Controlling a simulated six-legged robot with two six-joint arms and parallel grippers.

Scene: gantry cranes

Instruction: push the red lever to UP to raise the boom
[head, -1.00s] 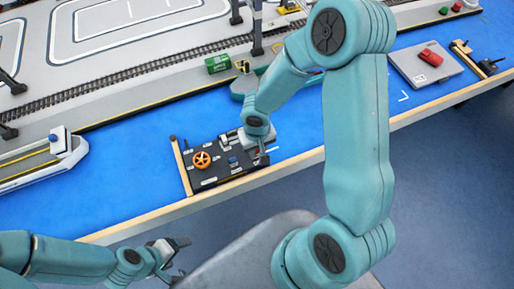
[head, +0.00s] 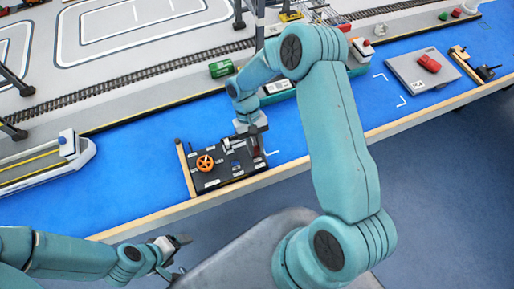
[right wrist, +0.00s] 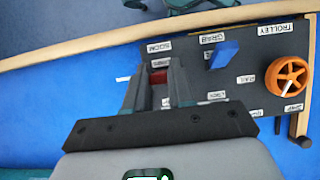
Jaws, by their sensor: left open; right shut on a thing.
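The black control panel (head: 213,180) lies on the blue table top near its front edge. It also shows in the right wrist view (right wrist: 255,62), with several white labels, one reading BOOM. My right gripper (head: 252,150) is over the panel's right end. In the right wrist view my right gripper (right wrist: 160,84) is shut on the red lever (right wrist: 159,76), whose red part shows between the fingers near the BOOM label. Its exact position along its travel is hard to tell. My left gripper (head: 178,246) is open and empty, in front of the table edge.
An orange wheel (head: 205,163) and a blue lever (right wrist: 224,53) stand on the panel beside the red lever. A white boat (head: 50,165) lies at left. A grey case (head: 422,72) with a red object (head: 428,62) is at right. The blue top between is mostly clear.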

